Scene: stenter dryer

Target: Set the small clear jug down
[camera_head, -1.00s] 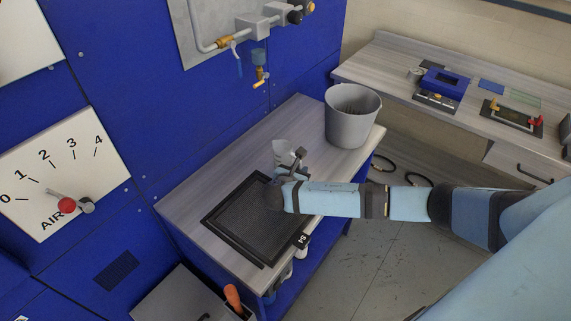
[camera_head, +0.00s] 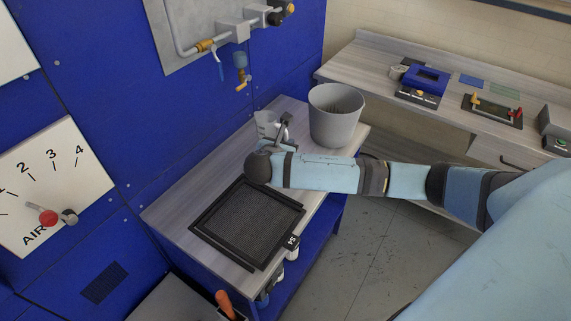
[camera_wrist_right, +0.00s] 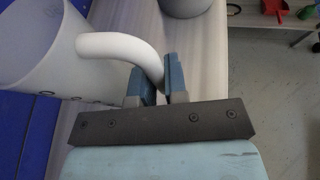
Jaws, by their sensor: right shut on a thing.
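The small clear jug (camera_wrist_right: 40,50) fills the upper left of the right wrist view, pale and translucent, with a curved handle (camera_wrist_right: 118,46). My right gripper (camera_wrist_right: 160,84) is shut on that handle, one finger on each side of it. In the head view the jug (camera_head: 266,124) shows at the bench's back part, partly hidden by my right gripper (camera_head: 280,132). The jug is over the grey bench top (camera_head: 190,180); whether its base touches the surface cannot be told. My left gripper is in neither view.
A grey bucket (camera_head: 335,118) stands just right of the jug. A black mesh tray (camera_head: 247,222) lies on the bench nearer the front. A blue wall panel (camera_head: 110,110) with pipes and a valve (camera_head: 240,75) rises behind. Bare bench top lies left of the jug.

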